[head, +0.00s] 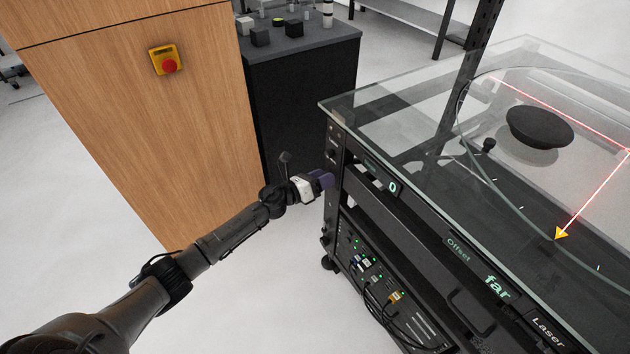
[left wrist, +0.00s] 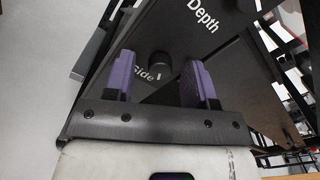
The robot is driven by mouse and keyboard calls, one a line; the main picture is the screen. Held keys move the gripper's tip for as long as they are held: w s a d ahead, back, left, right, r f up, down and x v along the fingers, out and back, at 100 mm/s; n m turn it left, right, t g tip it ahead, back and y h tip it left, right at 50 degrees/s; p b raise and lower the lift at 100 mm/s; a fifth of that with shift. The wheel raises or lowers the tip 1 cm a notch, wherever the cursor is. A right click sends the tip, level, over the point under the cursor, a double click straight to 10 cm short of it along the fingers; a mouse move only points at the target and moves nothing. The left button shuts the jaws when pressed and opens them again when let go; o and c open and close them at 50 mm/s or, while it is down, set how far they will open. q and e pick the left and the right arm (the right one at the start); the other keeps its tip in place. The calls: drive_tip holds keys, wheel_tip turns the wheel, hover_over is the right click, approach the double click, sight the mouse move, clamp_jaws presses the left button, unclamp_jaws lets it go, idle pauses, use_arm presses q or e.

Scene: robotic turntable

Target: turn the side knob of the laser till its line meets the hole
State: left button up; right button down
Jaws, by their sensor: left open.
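My left gripper (head: 325,181) is at the left side panel of the black laser cabinet (head: 352,205). In the left wrist view its purple fingers are open, one on each side of a round dark knob (left wrist: 160,64) labelled "Side". Gaps show between the knob and both fingers. In the head view the gripper hides this knob. The red laser line (head: 592,190) runs under the glass top to a yellow arrow tip (head: 561,234). I cannot make out the hole for sure. My right gripper is out of view.
A dark round disc (head: 540,126) sits under the glass. Another panel label reads "Depth" (left wrist: 202,16). A wooden cabinet (head: 140,120) with a red emergency button (head: 169,65) stands left of my gripper. A dark counter (head: 305,85) is behind. Floor between is clear.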

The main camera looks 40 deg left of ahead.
use_arm(q)
drive_tip(key=p+v, duration=0.4)
drive_tip(key=v, duration=0.9)
drive_tip(key=shift+s, duration=0.4)
drive_tip(key=shift+a, duration=0.1)
